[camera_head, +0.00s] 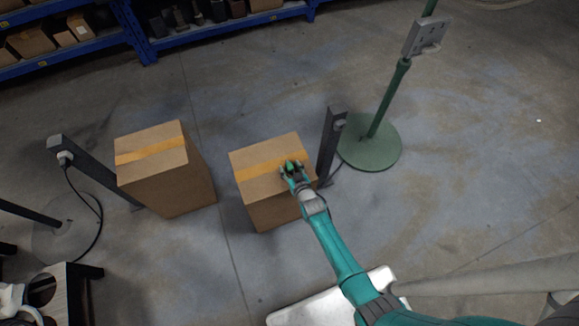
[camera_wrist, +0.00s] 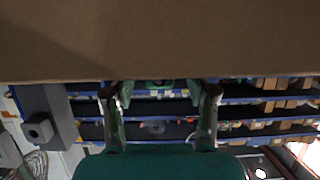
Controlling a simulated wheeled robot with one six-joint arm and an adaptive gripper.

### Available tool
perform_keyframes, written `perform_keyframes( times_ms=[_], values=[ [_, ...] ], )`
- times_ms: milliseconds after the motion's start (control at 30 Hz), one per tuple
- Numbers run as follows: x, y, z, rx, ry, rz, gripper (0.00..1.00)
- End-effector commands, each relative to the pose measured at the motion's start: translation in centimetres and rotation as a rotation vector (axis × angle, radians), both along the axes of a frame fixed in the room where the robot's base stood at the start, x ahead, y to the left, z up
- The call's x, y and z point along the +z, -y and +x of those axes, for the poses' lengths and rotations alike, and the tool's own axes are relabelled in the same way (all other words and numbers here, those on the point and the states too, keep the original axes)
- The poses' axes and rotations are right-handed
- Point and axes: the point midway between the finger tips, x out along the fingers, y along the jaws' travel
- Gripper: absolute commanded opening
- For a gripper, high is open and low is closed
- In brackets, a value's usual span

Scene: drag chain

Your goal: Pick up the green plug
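The green plug (camera_head: 289,164) is a small green piece on top of the right cardboard box (camera_head: 262,158), next to the yellow tape. My gripper (camera_head: 293,171) is at the plug, over the box top, and partly hides it. In the wrist view the two fingers of my gripper (camera_wrist: 159,98) stand wide apart. A green piece that looks like the plug (camera_wrist: 155,86) shows between them at the box edge. I see no clear contact between the fingers and it.
A second cardboard box (camera_head: 165,165) stands to the left. A dark post (camera_head: 331,145) stands close to the right of the plug's box. Beyond it is a green stand (camera_head: 370,146) with a socket panel (camera_head: 425,37). Blue shelves (camera_head: 70,50) are at the back.

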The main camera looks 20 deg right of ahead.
Motion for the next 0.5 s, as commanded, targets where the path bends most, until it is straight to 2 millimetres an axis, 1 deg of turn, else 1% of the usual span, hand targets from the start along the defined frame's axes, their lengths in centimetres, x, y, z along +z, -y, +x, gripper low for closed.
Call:
perform_keyframes(
  times_ms=[33, 67, 100, 200, 500],
  values=[
    [0.0, 0.0, -0.01, 0.0, 0.0, 0.0, 0.41],
    [0.0, 0.0, -0.01, 0.0, 0.0, 0.0, 0.33],
    [0.0, 0.0, -0.01, 0.0, 0.0, 0.0, 0.23],
    [0.0, 0.0, -0.01, 0.0, 0.0, 0.0, 0.0],
    [0.05, 0.0, -0.01, 0.0, 0.0, 0.0, 0.0]
  ],
)
